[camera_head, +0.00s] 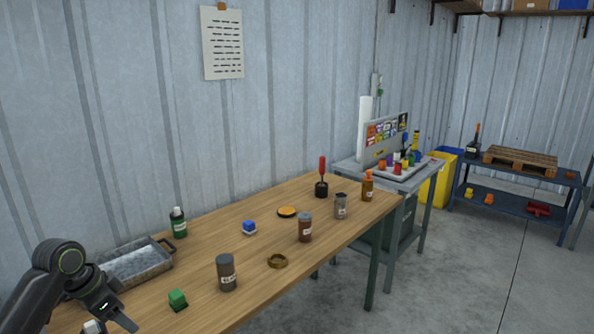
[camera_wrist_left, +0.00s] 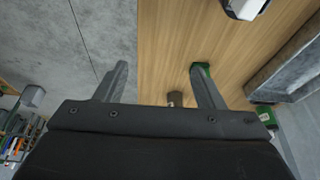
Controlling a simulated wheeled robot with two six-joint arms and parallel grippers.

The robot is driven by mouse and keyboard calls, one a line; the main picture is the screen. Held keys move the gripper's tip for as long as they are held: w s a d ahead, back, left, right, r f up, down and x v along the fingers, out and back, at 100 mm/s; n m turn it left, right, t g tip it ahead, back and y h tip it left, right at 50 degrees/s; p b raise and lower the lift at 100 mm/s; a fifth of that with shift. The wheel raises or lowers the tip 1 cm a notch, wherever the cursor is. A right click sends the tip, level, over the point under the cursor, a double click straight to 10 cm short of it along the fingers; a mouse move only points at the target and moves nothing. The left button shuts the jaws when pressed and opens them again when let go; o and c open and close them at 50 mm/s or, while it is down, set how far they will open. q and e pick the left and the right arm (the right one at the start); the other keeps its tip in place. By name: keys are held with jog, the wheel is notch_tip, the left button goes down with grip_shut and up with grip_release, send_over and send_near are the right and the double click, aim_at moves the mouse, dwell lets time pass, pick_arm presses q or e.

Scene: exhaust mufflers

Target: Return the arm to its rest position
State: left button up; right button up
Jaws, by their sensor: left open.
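My left arm comes in from the left in the head view. Its gripper (camera_head: 114,312) is over the near left end of the wooden table (camera_head: 240,232), in front of the metal tray (camera_head: 130,262). In the left wrist view the two fingers (camera_wrist_left: 160,80) are spread apart with nothing between them. The green cube (camera_head: 178,299) lies to the right of the gripper on the table; in the wrist view it shows partly behind one finger (camera_wrist_left: 202,67). My right gripper is not in view.
A grey jar (camera_head: 227,272), brown jar (camera_head: 305,227), brass ring (camera_head: 277,261), blue cube (camera_head: 249,226) and green bottle (camera_head: 178,222) stand on the table. A white object (camera_head: 93,327) is close by the gripper. A grey side table (camera_head: 345,166) adjoins the far end.

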pick_arm(q)
jog(key=s+d+f+n+y, duration=0.1)
jog(key=s+d+f, duration=0.3)
jog(key=s+f, duration=0.4)
jog(key=s+d+f+n+y, duration=0.1)
jog(key=s+d+f+n, duration=0.15)
jog(key=s+f, duration=0.55)
jog(key=s+d+n+y, duration=0.25)
jog(key=s+n, duration=0.25)
jog(key=s, duration=1.2)
notch_tip(320, 180, down, 29)
jog(key=a+b, duration=0.1)
jog(key=b, duration=0.4)
jog(key=s+f+g+b, duration=0.1)
jog(key=s+f+b, duration=0.1)
jog(key=s+f, duration=0.5)
jog(key=s+d+f+g+h+b, duration=0.1)
jog(key=s+f+b, duration=0.1)
jog(key=s+f, duration=0.6)
notch_tip(320, 180, down, 6)
jog(key=shift+s+f+b, duration=0.15)
jog(key=shift+b, duration=0.15)
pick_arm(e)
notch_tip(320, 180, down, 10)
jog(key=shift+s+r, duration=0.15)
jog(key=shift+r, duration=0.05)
